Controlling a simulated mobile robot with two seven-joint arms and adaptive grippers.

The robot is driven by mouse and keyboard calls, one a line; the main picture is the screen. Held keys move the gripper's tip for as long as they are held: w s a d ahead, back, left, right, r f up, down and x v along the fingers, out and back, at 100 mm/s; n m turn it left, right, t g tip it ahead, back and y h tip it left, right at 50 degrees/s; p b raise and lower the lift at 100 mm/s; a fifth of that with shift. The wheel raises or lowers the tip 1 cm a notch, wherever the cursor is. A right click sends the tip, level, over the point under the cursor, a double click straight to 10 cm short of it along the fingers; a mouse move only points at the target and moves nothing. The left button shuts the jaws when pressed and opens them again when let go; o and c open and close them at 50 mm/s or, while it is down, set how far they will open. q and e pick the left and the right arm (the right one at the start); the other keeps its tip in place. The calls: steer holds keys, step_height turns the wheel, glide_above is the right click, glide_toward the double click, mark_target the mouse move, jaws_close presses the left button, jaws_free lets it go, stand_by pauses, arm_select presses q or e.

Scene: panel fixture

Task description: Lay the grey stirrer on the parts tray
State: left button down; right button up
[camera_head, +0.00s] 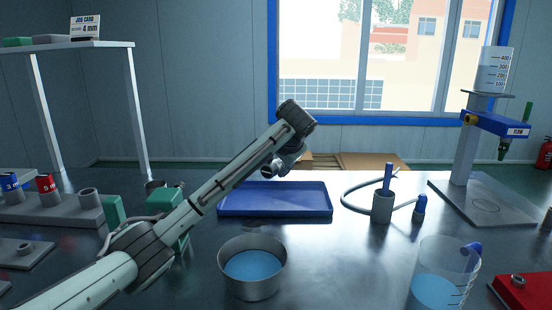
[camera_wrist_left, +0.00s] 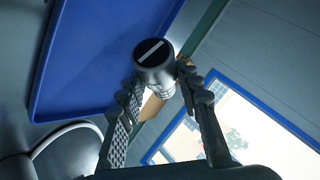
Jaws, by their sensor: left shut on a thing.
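The parts tray appears to be the blue rectangular tray (camera_head: 310,211) at the middle of the bench; it also shows in the left wrist view (camera_wrist_left: 85,60). My left gripper (camera_head: 284,166) is above the tray's back edge in the head view. In the left wrist view its fingers (camera_wrist_left: 158,95) are shut on a short grey cylinder (camera_wrist_left: 152,55), its dark end face marked with a pale bar. I take this to be the grey stirrer; its far part is hidden. It looks held clear of the tray. My right gripper is not in view.
A steel bowl of blue liquid (camera_head: 253,290) stands in front of the tray. To the right are a grey holder with a blue stick (camera_head: 382,207), a beaker (camera_head: 437,285) and a flow stand (camera_head: 465,145). A socket block (camera_head: 50,212) lies left.

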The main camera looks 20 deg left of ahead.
arm_select(q)
steer(key=shift+f, duration=2.65)
steer(key=c, duration=1)
jaws_free()
